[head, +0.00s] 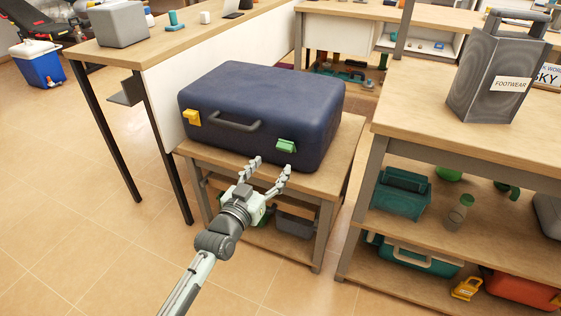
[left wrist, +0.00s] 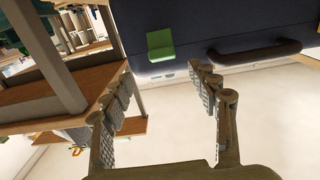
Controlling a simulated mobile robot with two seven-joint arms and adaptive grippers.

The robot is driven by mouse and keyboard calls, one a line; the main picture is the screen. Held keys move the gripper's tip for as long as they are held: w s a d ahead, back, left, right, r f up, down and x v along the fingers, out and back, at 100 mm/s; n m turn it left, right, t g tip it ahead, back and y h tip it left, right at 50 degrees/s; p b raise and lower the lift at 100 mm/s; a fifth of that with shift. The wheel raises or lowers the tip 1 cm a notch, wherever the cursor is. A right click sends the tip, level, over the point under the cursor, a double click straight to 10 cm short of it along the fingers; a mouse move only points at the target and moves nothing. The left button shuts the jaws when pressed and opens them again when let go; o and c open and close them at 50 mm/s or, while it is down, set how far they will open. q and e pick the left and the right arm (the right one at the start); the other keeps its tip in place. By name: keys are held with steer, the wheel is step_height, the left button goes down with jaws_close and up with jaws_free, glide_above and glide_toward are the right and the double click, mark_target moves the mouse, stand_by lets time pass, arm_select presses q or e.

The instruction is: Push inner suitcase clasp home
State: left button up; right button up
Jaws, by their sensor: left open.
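A dark blue suitcase (head: 262,105) lies flat on a low wooden stand, its handle side facing me. A yellow clasp (head: 191,118) is on its front left and a green clasp (head: 286,146) on its front right, with the grey handle (head: 235,123) between them. The green clasp also shows in the left wrist view (left wrist: 160,45). I cannot tell clearly how far either clasp sticks out. My left gripper (head: 271,168) is open and empty, just in front of and below the green clasp, apart from it. My right gripper is not in view.
The stand (head: 335,160) has a lower shelf with bins. A wooden workbench (head: 410,112) with a grey footwear box (head: 494,78) stands close on the right. A long table (head: 165,48) runs behind on the left. The floor at front left is clear.

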mark_target(283, 148)
arm_select(q)
steer(key=x, duration=0.6)
steer(key=shift+w+a+b, duration=0.1)
steer(key=shift+w+b, duration=0.05)
steer(key=shift+b, duration=0.15)
steer(key=shift+w+d, duration=0.2)
steer(key=shift+w, duration=0.45)
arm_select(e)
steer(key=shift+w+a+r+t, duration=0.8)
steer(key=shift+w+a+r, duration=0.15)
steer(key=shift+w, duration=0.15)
arm_select(q)
steer(key=c, duration=1.1)
steer(key=shift+r, duration=0.15)
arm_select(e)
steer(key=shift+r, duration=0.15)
